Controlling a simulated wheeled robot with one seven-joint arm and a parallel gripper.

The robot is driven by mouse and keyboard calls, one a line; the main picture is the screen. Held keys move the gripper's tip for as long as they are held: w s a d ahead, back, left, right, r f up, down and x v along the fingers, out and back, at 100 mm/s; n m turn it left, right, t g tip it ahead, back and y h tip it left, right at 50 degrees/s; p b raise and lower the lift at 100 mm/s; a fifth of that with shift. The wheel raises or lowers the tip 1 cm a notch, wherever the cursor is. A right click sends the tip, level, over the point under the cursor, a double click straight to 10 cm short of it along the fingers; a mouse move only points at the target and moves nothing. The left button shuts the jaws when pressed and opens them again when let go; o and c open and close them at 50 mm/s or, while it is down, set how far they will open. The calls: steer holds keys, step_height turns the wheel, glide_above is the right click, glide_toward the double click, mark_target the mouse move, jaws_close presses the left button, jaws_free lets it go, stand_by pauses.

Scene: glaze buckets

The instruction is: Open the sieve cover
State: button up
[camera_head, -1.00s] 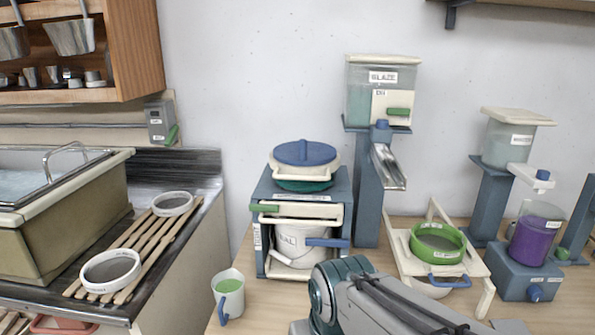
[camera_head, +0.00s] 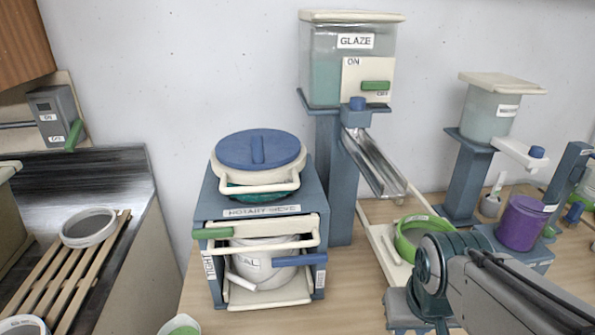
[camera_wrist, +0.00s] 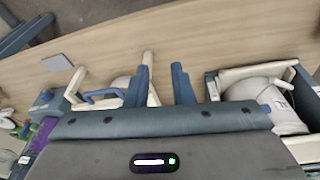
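The rotary sieve (camera_head: 262,210) stands on the table in the head view, a blue-grey box frame with a label on its front. On top lies its blue round cover (camera_head: 258,149) with a raised grip bar, seated flat on a cream ring with a front handle. The cover looks shut. Below is a white bucket (camera_head: 262,262) behind cream bars with a green and a blue handle. My gripper (camera_wrist: 162,60) shows two separated blue-grey fingers with nothing between them in the wrist view. It is low over the table, right of the sieve and apart from the cover.
A glaze hopper (camera_head: 330,75) with a metal chute (camera_head: 372,160) rises right of the sieve. A purple container (camera_head: 522,222) is farther right. A wooden rack (camera_head: 70,265) lies at left.

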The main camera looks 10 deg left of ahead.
steer(key=n, duration=0.1)
steer(key=n+t+h+b, duration=0.2)
steer(key=n+t+b, duration=0.2)
steer(key=n+t, duration=1)
glide_toward(259, 189)
steer(key=shift+n+g, duration=0.5)
steer(key=shift+n, duration=0.2)
steer(key=x, duration=0.7)
steer(key=p+x, duration=0.1)
steer(key=x, duration=0.2)
steer(key=shift+w+r, duration=0.3)
steer(key=shift+w, duration=0.15)
jaws_close()
